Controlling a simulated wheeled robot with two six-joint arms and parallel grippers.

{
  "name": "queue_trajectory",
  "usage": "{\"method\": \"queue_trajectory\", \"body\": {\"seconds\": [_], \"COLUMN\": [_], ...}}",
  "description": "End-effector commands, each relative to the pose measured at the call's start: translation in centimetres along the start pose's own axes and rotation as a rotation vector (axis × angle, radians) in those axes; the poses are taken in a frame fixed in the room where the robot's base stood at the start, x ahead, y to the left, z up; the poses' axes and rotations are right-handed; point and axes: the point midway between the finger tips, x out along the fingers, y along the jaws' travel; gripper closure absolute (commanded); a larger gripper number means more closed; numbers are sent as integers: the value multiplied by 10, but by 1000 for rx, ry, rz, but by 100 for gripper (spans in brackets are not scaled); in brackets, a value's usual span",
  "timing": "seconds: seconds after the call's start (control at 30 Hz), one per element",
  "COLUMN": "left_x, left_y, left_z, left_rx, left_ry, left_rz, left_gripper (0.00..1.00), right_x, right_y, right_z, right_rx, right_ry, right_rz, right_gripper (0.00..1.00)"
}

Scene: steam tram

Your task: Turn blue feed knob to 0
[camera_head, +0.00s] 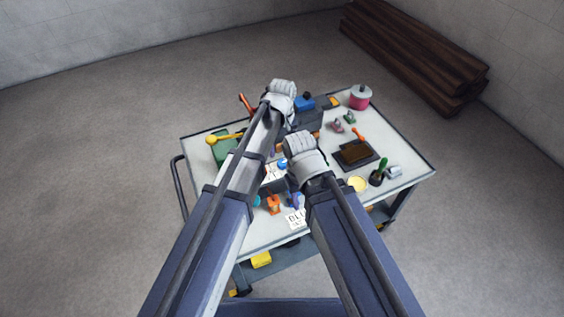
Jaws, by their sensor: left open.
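My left gripper (283,88) reaches over the far middle of the cart, just left of a dark grey unit (309,118) with a blue part (305,101) on top. A small blue round part (283,163) shows between my arms, beside my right gripper (300,143). I cannot tell which blue part is the feed knob, nor read any scale or its setting. The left gripper is open and I see nothing in it. The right gripper hangs over the cart's middle; its fingers look bunched and their opening is hidden. My arms cover much of the near middle.
The cart top (412,168) also bears a green piece with a yellow-knobbed lever (211,139), a pink canister (360,98), a dark tray with a brown block (355,153), a yellow disc (358,184) and a green-handled brush (380,170). Timber beams (410,55) lie behind on the floor.

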Motion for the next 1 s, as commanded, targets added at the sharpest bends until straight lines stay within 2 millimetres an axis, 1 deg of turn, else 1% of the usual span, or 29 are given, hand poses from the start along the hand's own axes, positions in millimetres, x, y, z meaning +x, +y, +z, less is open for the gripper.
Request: {"method": "queue_trajectory", "body": {"seconds": [0.03,0.4,0.5,0.63,0.9,1.0], "left_x": [9,56,64,69,68,68], "left_y": [0,0,0,0,0,0], "left_z": [0,0,0,0,0,0], "left_rx": [1,1,1,1,2,1], "left_ry": [0,0,0,0,0,0], "left_rz": [0,0,0,0,0,0], "left_gripper": [26,26,26,26,26,38], "right_x": [9,55,64,68,67,67], "right_y": [-1,-5,-6,-7,-6,-6], "right_z": [0,-3,-4,-4,-4,-4], "right_rx": [0,0,0,0,0,0], "right_ry": [0,0,0,0,0,0], "right_rz": [0,0,0,0,0,0], "right_gripper": [54,54,54,54,54,54]}}
